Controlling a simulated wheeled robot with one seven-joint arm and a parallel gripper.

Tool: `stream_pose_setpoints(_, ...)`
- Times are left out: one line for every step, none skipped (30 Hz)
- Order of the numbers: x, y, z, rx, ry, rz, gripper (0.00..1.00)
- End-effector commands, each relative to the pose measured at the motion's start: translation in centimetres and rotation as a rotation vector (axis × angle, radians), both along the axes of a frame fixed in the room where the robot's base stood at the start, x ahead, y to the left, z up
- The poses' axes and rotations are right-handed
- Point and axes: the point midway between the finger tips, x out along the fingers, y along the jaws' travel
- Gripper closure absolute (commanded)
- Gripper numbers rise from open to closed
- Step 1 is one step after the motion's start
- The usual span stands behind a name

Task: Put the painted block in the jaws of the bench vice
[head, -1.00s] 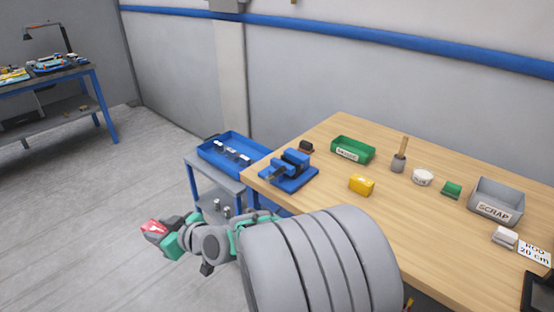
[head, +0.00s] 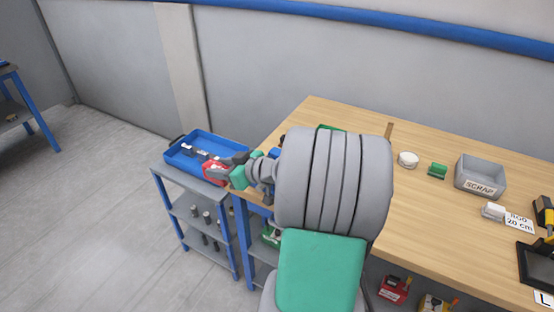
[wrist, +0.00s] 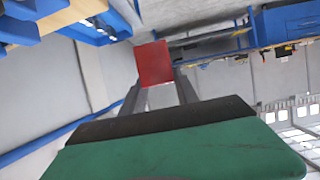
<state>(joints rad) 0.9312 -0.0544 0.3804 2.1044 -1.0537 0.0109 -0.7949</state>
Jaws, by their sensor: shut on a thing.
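The painted block (wrist: 153,63) is red and sits between the fingers of my gripper (wrist: 158,82) in the wrist view. In the head view the red block (head: 214,172) shows at the end of my arm, in front of the right part of the blue tray and left of the bench's near-left corner. My gripper (head: 222,171) is shut on it. The bench vice is mostly hidden behind my arm in the head view; a bit of blue (head: 274,153) beside the arm may be part of it. The vice jaws cannot be seen.
A blue tray (head: 176,150) with small parts stands on a grey-blue trolley (head: 165,172) left of the wooden bench (head: 300,110). A green bin is mostly hidden behind my arm. A white round dish (head: 407,160), a green block (head: 438,170) and a grey SCRAP bin (head: 482,176) stand farther right.

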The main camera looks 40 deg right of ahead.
Motion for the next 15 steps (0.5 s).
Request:
stream_pose_setpoints(-1.3,-3.6,2.0,0.001,-0.001,-0.013,1.00)
stream_pose_setpoints(-2.3,-5.3,2.6,0.000,-0.001,-0.009,1.00)
stream_pose_setpoints(-3.7,-7.5,3.4,0.001,-0.001,-0.004,1.00)
stream_pose_setpoints(-4.9,-9.0,3.9,0.000,-0.001,0.000,1.00)
stream_pose_setpoints(-6.0,-10.3,4.4,0.000,0.000,0.007,1.00)
stream_pose_setpoints(-7.6,-11.9,4.9,0.000,-0.001,0.013,1.00)
stream_pose_setpoints(-8.8,-12.9,5.3,-0.001,-0.001,0.019,1.00)
stream_pose_setpoints(-9.8,-13.8,5.5,0.000,-0.001,0.023,1.00)
stream_pose_setpoints(-11.1,-14.7,5.8,0.000,-0.001,0.029,1.00)
stream_pose_setpoints(-12.0,-15.2,6.0,0.000,0.000,0.034,1.00)
stream_pose_setpoints(-12.7,-15.6,6.1,0.000,-0.001,0.038,1.00)
stream_pose_setpoints(-13.4,-16.0,6.2,-0.001,-0.001,0.043,1.00)
stream_pose_setpoints(-13.8,-16.2,6.2,0.000,-0.001,0.046,1.00)
stream_pose_setpoints(-14.0,-16.3,6.1,0.000,0.000,0.049,1.00)
stream_pose_setpoints(-14.0,-16.5,5.7,-0.001,0.000,0.051,1.00)
